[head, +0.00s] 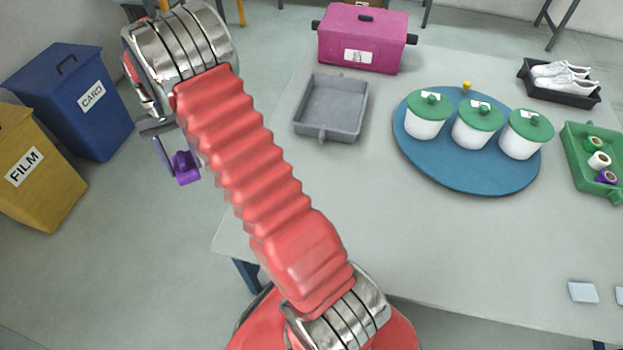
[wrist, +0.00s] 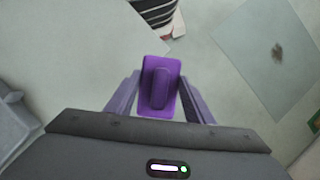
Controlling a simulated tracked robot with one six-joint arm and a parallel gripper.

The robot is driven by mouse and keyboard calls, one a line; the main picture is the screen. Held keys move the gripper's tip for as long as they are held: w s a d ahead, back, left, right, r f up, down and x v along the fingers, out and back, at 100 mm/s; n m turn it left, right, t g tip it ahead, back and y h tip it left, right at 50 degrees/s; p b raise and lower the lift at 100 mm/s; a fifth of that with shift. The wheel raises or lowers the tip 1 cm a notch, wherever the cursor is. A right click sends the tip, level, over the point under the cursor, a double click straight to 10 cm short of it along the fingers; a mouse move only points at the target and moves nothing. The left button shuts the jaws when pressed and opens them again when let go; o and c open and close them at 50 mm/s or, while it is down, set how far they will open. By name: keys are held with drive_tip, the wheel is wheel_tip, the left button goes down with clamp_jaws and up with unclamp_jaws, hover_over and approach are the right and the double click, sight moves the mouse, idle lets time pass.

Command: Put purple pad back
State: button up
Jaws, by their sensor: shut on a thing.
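The purple pad (head: 187,176) is a small block with a raised grip along its middle. My gripper (head: 176,160) is shut on it, left of the table and out over the floor in the head view. In the wrist view the purple pad (wrist: 173,108) sits between the two fingers of my gripper (wrist: 160,84), grip side towards the camera. The pad's underside is hidden.
On the table (head: 430,250) are a grey tray (head: 333,134), a magenta box (head: 385,45), a blue round board (head: 465,183) with green-lidded white tubs, a green tray (head: 575,165) and a black shoe tray (head: 562,95). Blue (head: 65,115) and yellow (head: 45,195) bins stand left.

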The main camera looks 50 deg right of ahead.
drive_tip(key=s+d+f+m+t+y, duration=0.1)
drive_tip(key=s+d+f+m+t, duration=0.2)
drive_tip(key=d+m, duration=0.55)
drive_tip(key=s+d+f+m+t+y, duration=0.25)
drive_tip(key=d+f+m, duration=0.3)
drive_tip(key=d, duration=0.55)
drive_tip(key=s+d+f+m+t+h, duration=0.2)
drive_tip(key=s+d+f+m+h, duration=0.1)
drive_tip(key=s+d+m, duration=0.9)
drive_tip(key=s+d+f, duration=0.1)
drive_tip(key=d, duration=0.2)
drive_tip(key=shift+s+f+t+h, duration=0.15)
drive_tip(key=shift+s+t+h, duration=0.2)
drive_tip(key=shift+s, duration=0.05)
drive_tip(key=shift+f, duration=3.15)
drive_tip(key=shift+f, duration=0.1)
drive_tip(key=shift+f, duration=1.8)
